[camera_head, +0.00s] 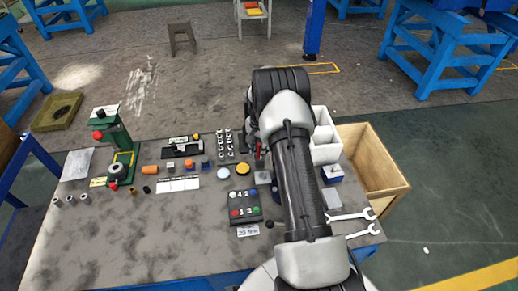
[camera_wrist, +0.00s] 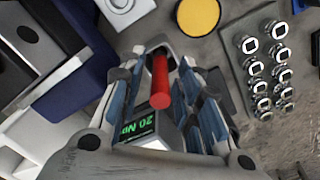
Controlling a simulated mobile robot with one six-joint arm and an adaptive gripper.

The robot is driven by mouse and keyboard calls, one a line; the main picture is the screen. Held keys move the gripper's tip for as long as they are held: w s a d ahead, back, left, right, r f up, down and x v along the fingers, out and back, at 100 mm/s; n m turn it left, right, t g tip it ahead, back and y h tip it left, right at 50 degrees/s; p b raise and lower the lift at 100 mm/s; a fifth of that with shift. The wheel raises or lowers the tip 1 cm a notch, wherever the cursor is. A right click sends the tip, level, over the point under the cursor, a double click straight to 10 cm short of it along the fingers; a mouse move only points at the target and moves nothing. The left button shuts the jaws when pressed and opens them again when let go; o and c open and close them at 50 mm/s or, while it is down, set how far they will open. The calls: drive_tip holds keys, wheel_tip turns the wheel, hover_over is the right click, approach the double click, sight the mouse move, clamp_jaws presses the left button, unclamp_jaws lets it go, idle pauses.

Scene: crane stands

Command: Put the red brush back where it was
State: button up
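The red brush (camera_wrist: 160,80) shows in the wrist view as a red cylinder with its round end toward the camera. It stands between the two fingers of my gripper (camera_wrist: 160,57). The fingers close in on it from both sides, and its far end is hidden between the fingertips. In the head view my arm covers most of the gripper; a small red bit beside the arm may be the brush. I cannot tell whether the brush touches anything below.
The bench's front left is mostly clear.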

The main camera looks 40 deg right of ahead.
wheel_tip(320, 180, up, 12)
drive_tip(key=p, duration=0.3)
drive_tip(key=shift+p, duration=0.4)
drive_tip(key=s+a+r+n+t, duration=0.1)
drive_tip(key=s+a+r+n, duration=0.3)
drive_tip(key=a+r, duration=0.6)
drive_tip(key=s+a+r+n+t, duration=0.1)
drive_tip(key=s+a+r+n, duration=0.2)
drive_tip(key=s+a+r, duration=0.75)
drive_tip(key=s+a+r+n+t, duration=0.1)
drive_tip(key=s+a+r+n, duration=0.1)
drive_tip(key=s, duration=0.6)
drive_tip(key=s+a+r+n+t, duration=0.1)
drive_tip(key=s+a+r+n, duration=0.2)
drive_tip(key=s, duration=0.6)
drive_tip(key=shift+s+a+r+n+t, duration=0.2)
drive_tip(key=shift+a+n+t, duration=0.1)
drive_tip(key=shift+a+n, duration=0.55)
drive_tip(key=shift+d, duration=0.15)
